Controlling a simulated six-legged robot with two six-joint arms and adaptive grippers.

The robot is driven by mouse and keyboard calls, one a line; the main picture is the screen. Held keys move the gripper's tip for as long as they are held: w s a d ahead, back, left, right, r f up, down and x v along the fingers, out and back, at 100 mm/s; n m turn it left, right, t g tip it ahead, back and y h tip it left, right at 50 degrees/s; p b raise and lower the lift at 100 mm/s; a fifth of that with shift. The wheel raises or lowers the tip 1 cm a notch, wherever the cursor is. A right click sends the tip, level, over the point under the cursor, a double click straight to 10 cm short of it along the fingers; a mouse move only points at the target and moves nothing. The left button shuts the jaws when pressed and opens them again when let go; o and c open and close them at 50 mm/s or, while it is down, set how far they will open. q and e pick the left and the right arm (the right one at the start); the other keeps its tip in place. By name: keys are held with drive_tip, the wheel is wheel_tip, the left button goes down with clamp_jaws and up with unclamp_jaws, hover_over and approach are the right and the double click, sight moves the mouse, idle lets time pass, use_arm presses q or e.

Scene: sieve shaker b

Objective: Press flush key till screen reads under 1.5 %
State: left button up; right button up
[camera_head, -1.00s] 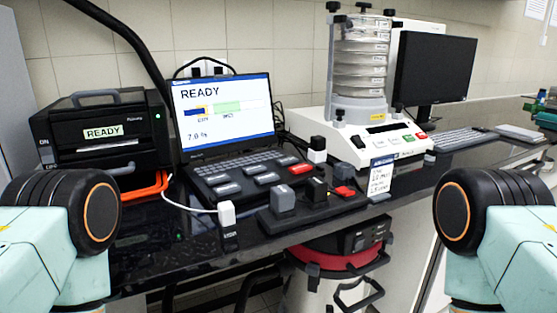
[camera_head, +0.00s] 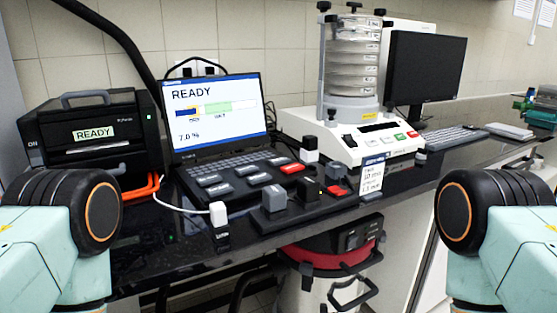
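The laptop screen (camera_head: 235,125) stands open at the left centre. It reads READY above a bar with blue, yellow and green parts, with about 7 % below; the last digit is blurred. A key panel (camera_head: 239,181) with several grey keys and a red key (camera_head: 292,168) lies in front of it. The key labels are too small to read, so I cannot tell which is the flush key. A second block with large grey and black knobs and a red part (camera_head: 339,190) sits nearer. My two arms show only as rounded black joints at the lower corners; neither gripper is visible.
A black printer-like box (camera_head: 92,133) reading READY stands left. A white sieve shaker (camera_head: 352,135) with stacked clear sieves stands right of the laptop, before a dark monitor (camera_head: 425,75). A small card (camera_head: 371,176) stands at the counter's front. A red-rimmed vessel (camera_head: 330,255) is below.

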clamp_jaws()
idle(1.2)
